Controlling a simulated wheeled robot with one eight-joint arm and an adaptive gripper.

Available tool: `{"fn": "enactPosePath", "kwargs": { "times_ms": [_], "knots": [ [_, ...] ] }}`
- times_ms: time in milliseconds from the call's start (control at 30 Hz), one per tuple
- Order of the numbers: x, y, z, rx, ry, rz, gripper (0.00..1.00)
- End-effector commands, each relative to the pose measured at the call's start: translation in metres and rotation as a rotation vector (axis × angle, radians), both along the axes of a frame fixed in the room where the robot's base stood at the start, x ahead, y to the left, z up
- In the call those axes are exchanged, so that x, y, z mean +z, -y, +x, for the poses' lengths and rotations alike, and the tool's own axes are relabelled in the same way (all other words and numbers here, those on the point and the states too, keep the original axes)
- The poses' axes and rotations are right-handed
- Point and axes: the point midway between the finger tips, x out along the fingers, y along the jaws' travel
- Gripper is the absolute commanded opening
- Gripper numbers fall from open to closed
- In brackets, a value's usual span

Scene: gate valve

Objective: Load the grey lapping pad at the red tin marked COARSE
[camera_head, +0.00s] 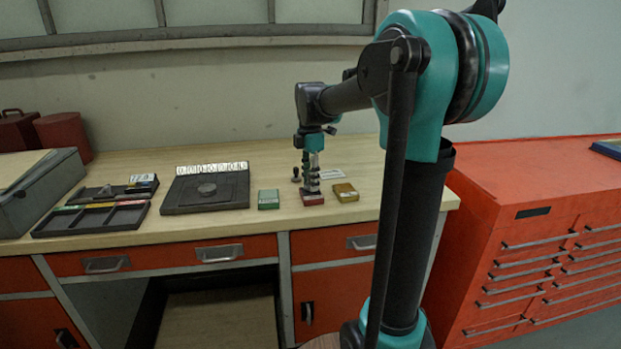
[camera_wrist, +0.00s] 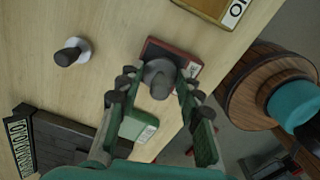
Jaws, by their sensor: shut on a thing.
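My gripper (camera_head: 312,180) is directly above the red tin (camera_head: 313,199) near the front of the bench. In the wrist view my gripper (camera_wrist: 158,84) has its fingers on both sides of a grey pad with a rounded grey knob (camera_wrist: 160,76), and it is shut on it. The pad is over the red tin (camera_wrist: 183,54), whose white label strip shows at one edge. I cannot tell whether the pad touches the tin's contents. The pad's underside is hidden, and the word on the label is not readable.
A green tin (camera_head: 268,199) stands left of the red tin and a yellow tin (camera_head: 346,192) right of it. A second pad, dark knob on white base (camera_wrist: 72,54), stands behind. A dark plate (camera_head: 205,190) and divided tray (camera_head: 92,219) lie further left.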

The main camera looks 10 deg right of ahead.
Motion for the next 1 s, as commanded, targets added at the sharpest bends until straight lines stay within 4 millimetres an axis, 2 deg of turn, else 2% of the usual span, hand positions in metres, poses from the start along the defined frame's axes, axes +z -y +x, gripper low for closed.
{"fn": "enactPosePath", "kwargs": {
  "times_ms": [1000],
  "knots": [
    [-0.0054,0.0,0.0001,0.0,0.0,0.0,0.12]
  ]
}}
